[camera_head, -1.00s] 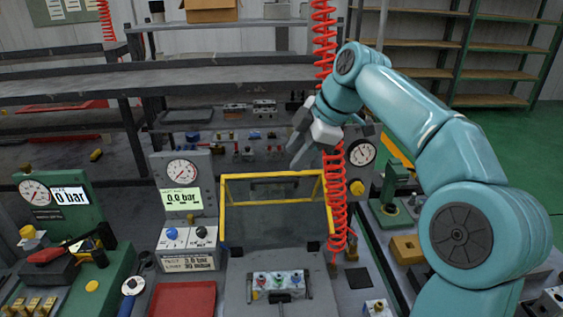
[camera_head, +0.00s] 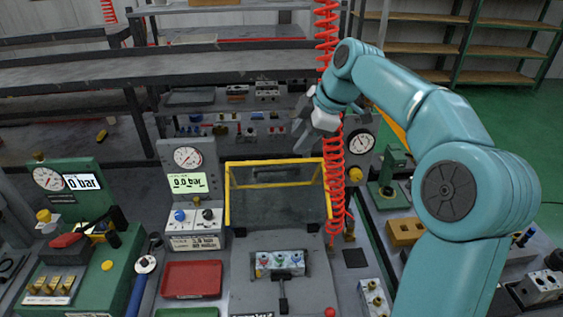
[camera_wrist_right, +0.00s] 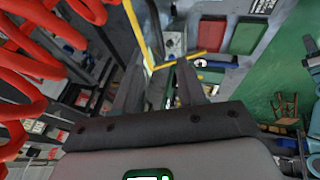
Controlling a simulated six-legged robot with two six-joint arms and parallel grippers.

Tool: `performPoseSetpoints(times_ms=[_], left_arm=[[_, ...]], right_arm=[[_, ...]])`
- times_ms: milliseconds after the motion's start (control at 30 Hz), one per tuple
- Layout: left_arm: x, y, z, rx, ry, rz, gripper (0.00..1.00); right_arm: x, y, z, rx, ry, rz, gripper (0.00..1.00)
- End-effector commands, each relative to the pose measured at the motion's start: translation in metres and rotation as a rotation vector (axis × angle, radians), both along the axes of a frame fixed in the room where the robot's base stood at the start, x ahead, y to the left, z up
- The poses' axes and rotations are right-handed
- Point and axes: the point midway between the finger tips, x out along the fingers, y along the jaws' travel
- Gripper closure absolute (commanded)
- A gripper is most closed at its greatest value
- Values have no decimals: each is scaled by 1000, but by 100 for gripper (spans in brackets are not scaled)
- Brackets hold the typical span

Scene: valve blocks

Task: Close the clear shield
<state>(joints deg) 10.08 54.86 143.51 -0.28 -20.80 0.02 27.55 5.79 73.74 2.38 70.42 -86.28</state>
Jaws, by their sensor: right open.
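The clear shield (camera_head: 277,197) is a see-through panel in a yellow frame. It stands raised and tilted at the back of a grey fixture (camera_head: 312,285) with a small block of coloured valves (camera_head: 280,264) in front. My right gripper (camera_head: 304,138) is open and empty, above and behind the shield's top yellow bar near its right half, apart from it in the head view. In the right wrist view the open fingers (camera_wrist_right: 162,75) point toward yellow frame bars (camera_wrist_right: 180,59); contact cannot be told there. My left gripper is not in view.
A red coiled hose (camera_head: 332,170) hangs close to my right gripper and the shield's right side. A gauge panel (camera_head: 188,180) stands left of the shield, with a red tray (camera_head: 191,279) in front. A green gauge station (camera_head: 75,195) is further left.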

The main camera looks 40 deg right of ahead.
Motion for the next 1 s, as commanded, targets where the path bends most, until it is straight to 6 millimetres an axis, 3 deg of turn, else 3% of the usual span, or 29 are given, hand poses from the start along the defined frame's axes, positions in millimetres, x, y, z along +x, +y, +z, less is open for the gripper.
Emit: performPoseSetpoints(times_ms=[200,433,633,900,1000], left_arm=[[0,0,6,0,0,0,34],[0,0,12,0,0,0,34],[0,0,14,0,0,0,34],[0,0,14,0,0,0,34],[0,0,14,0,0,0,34]], right_arm=[[24,7,-47,2,4,3,60],[44,11,-83,1,1,2,60],[51,12,-97,0,0,0,60],[52,12,-98,-1,-1,0,60],[52,12,-98,-1,-1,0,92]])
